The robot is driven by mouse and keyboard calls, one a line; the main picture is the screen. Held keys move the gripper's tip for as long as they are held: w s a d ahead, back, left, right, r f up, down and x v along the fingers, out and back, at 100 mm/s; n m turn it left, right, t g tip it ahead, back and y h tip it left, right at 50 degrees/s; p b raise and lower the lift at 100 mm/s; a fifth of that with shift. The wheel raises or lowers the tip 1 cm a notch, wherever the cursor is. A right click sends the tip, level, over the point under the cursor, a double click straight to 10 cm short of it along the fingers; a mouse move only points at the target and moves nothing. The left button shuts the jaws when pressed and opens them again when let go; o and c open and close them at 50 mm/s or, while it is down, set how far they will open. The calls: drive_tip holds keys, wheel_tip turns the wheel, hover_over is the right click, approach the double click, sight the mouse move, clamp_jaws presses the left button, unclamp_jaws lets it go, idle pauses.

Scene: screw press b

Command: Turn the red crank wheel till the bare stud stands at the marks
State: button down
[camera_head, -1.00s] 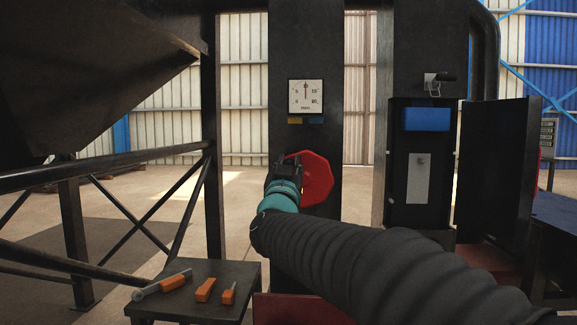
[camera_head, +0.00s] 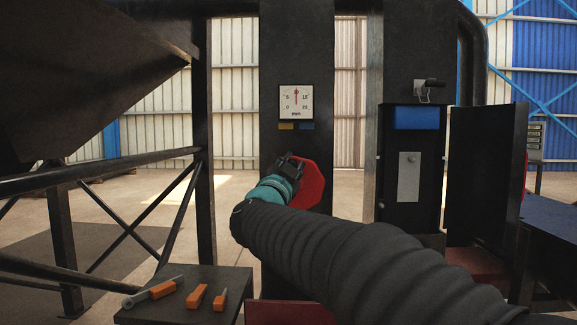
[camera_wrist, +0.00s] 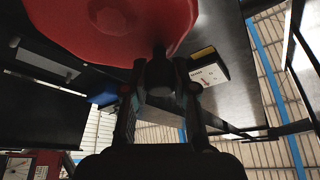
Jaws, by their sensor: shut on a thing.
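The red crank wheel (camera_head: 314,186) is on the front of a dark column, partly hidden behind my gripper. In the wrist view the wheel (camera_wrist: 110,22) fills the top, with a round hub. My gripper (camera_head: 290,164) is at the wheel's upper left. In the wrist view my gripper (camera_wrist: 160,62) is shut on a dark knob (camera_wrist: 159,50) at the wheel's rim. I cannot make out a bare stud or the marks by the wheel. A white dial (camera_head: 296,102) above has a red needle pointing about straight up.
Orange-handled tools (camera_head: 197,297) lie on a dark side table (camera_head: 233,287) at lower left. A black rail (camera_head: 100,174) runs along the left. A cabinet with an open door (camera_head: 486,185) stands right.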

drive_tip(key=shift+d, duration=0.1)
idle(0.4)
drive_tip(key=c, duration=0.9)
unclamp_jaws()
drive_tip(key=v, duration=1.2)
drive_tip(key=shift+r, duration=0.1)
